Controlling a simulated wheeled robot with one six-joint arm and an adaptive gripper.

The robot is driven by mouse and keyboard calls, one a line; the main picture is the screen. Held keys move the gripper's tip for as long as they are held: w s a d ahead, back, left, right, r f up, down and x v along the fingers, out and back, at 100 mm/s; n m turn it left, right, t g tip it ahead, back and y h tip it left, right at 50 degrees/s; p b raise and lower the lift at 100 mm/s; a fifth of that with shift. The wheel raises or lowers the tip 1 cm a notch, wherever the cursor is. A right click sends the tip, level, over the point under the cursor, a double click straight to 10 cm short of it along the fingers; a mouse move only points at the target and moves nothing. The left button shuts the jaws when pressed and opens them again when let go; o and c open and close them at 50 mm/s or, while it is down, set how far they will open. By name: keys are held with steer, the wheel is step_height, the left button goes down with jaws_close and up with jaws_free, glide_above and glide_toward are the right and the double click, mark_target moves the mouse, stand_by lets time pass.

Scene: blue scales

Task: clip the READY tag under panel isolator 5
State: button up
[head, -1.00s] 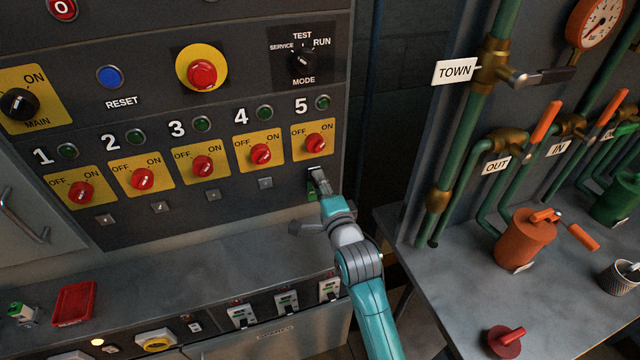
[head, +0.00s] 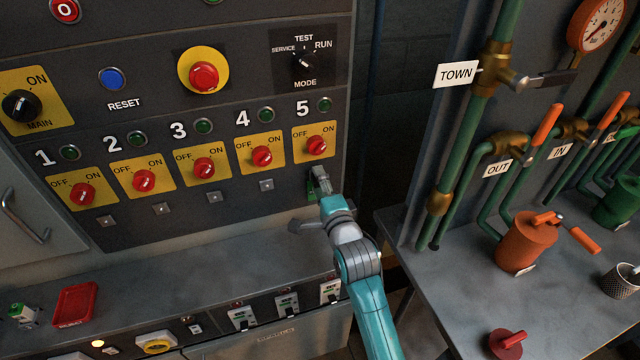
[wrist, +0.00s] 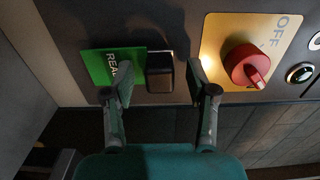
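Panel isolator 5 (head: 317,146) is a red knob on a yellow plate with OFF and ON marks; it also shows in the wrist view (wrist: 246,66). The green READY tag (wrist: 101,69) lies flat against the dark panel below it, beside a dark block-like clip (wrist: 160,73). A sliver of the tag's green (head: 311,190) shows in the head view, the rest hidden by my gripper. My gripper (wrist: 160,76) is open, its fingers apart on either side of the clip. The left finger overlaps the tag's lettering; I cannot tell whether it touches.
Isolators 1 to 4 have small square fittings (head: 266,185) beneath them. A grey ledge (head: 200,262) runs below the panel, with a red tray (head: 75,304) at its left. A pipe stand with an orange container (head: 527,241) is at the right.

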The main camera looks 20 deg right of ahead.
steer(key=shift+s, duration=0.1)
steer(key=s, duration=1.1)
steer(key=shift+s, duration=0.4)
stand_by(0.3)
steer(key=s+f+n+g, duration=0.1)
steer(key=s+f+n, duration=0.5)
steer(key=s, duration=0.5)
steer(key=s+f+n+g, duration=0.2)
steer(key=s+n, duration=1)
steer(key=s, duration=1.7)
steer(key=shift+s+f, duration=0.25)
steer(key=shift+f, duration=0.2)
